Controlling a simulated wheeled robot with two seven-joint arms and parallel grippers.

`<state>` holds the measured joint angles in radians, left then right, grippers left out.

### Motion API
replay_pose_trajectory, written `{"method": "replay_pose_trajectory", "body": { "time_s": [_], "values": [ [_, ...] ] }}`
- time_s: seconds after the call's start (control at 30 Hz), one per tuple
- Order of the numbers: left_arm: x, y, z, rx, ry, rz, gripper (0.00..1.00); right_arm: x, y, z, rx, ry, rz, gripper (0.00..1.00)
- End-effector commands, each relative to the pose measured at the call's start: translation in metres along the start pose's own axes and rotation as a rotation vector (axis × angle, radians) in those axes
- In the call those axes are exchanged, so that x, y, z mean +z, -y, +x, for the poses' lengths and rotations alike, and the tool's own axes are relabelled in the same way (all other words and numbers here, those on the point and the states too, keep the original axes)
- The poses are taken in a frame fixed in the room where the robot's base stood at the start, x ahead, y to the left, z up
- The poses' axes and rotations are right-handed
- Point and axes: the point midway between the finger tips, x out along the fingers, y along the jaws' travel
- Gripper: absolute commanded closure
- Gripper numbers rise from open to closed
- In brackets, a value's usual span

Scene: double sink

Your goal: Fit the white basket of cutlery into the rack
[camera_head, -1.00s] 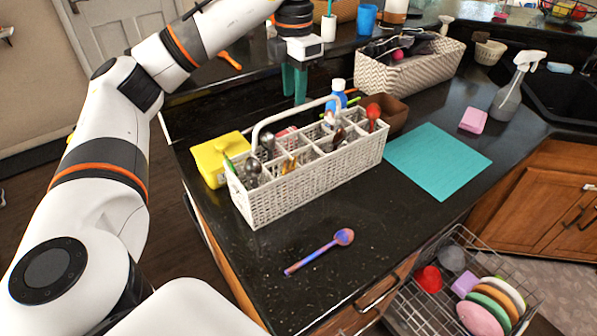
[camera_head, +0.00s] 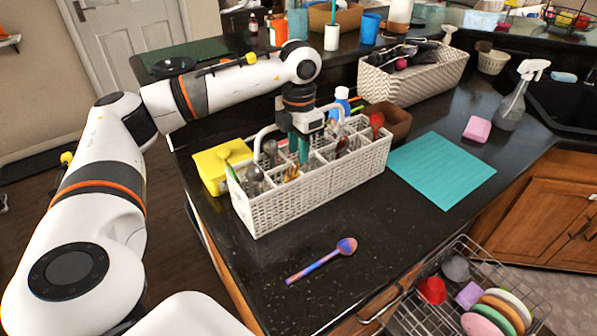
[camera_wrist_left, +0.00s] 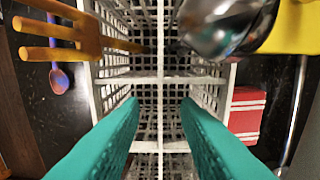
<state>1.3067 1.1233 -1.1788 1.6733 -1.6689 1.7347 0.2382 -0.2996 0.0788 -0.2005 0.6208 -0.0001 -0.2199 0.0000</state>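The white basket of cutlery (camera_head: 320,191) stands upright on the black counter, with spoons and other cutlery in its compartments and an arched white handle (camera_head: 262,133) over it. My left gripper (camera_head: 298,148) points down over the basket's middle, at the handle, and partly hides it. In the left wrist view, its two green fingers (camera_wrist_left: 160,118) are apart, with the basket's lattice walls (camera_wrist_left: 160,79) showing between them and nothing gripped. A yellow fork (camera_wrist_left: 75,40) lies close at the upper left there. The wire rack (camera_head: 408,313) is below the counter at the lower right. My right gripper is out of view.
The rack holds colourful plates (camera_head: 497,312) and a red cup (camera_head: 432,290). A blue-pink spoon (camera_head: 322,262) lies in front of the basket. A yellow box (camera_head: 211,172) is left of it, a brown bowl (camera_head: 392,120) behind, a teal mat (camera_head: 441,171) to its right.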

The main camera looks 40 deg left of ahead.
Motion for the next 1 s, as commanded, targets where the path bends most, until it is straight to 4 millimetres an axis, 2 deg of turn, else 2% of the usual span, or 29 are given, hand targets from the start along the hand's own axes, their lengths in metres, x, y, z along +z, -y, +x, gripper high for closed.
{"method": "replay_pose_trajectory", "body": {
  "time_s": [0.13, 0.37, 0.57, 1.0],
  "values": [
    [0.0, 0.0, 0.014, 0.001, 0.0, -0.001, 0.71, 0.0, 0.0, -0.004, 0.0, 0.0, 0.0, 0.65],
    [0.0, 0.0, 0.017, 0.0, -0.001, -0.001, 0.71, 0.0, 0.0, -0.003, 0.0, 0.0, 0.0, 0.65],
    [0.0, 0.0, 0.016, 0.0, -0.001, -0.001, 1.0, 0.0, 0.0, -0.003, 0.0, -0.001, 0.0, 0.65],
    [0.0, 0.0, 0.016, 0.0, -0.002, -0.001, 1.0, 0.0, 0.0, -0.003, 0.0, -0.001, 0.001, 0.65]
  ]
}}
